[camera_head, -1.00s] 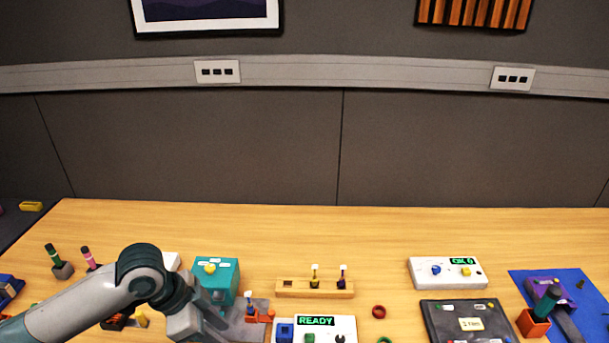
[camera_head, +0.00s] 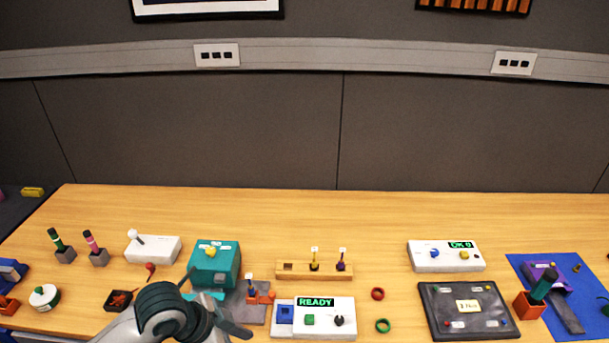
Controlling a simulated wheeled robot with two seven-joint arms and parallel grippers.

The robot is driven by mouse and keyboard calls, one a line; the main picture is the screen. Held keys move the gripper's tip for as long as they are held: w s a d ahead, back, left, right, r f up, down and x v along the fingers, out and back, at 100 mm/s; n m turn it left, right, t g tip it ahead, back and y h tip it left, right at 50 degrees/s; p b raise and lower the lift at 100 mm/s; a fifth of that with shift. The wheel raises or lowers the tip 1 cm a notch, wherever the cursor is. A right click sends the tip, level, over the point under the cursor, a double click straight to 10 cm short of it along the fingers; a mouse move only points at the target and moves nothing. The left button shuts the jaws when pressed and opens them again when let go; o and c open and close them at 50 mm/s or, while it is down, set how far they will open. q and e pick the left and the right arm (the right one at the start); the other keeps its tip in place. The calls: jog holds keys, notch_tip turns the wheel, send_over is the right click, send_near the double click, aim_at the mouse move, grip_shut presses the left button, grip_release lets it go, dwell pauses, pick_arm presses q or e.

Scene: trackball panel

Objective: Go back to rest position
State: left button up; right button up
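My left gripper (camera_head: 212,312) is low in the head view, in front of the teal box (camera_head: 214,264) with a yellow knob and beside a grey plate (camera_head: 254,310) that carries a small orange and blue part. Two fingers seem spread apart, one toward the teal box and one toward the lower right, with nothing seen between them. My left arm's wrist hides part of the table. A white panel (camera_head: 343,331) reading READY, with a green button and a black knob, stands right of the gripper. My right gripper is not in view.
A wooden block (camera_head: 290,271) with two pegs, a white box (camera_head: 418,257) reading OK and a dark panel (camera_head: 440,299) stand to the right. A blue mat (camera_head: 595,268) lies far right. The table's back strip is clear.

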pick_arm(q)
jog(key=s+a+f+n+y, duration=0.3)
jog(key=s+a+f+n, duration=0.25)
jog(key=s, duration=0.45)
jog(key=s+a+f+n+y, duration=0.2)
jog(key=s+a+f+n, duration=0.35)
jog(key=s, duration=0.45)
notch_tip(320, 180, down, 31)
jog(key=s+b, duration=0.1)
jog(key=b, duration=0.2)
jog(key=s+a+f+g+b, duration=0.1)
jog(key=s+a+f+b, duration=0.1)
jog(key=s+f, duration=1.6)
notch_tip(320, 180, down, 2)
jog(key=shift+a+f+m+g, duration=0.2)
jog(key=shift+m+g, duration=0.1)
jog(key=shift+g, duration=0.1)
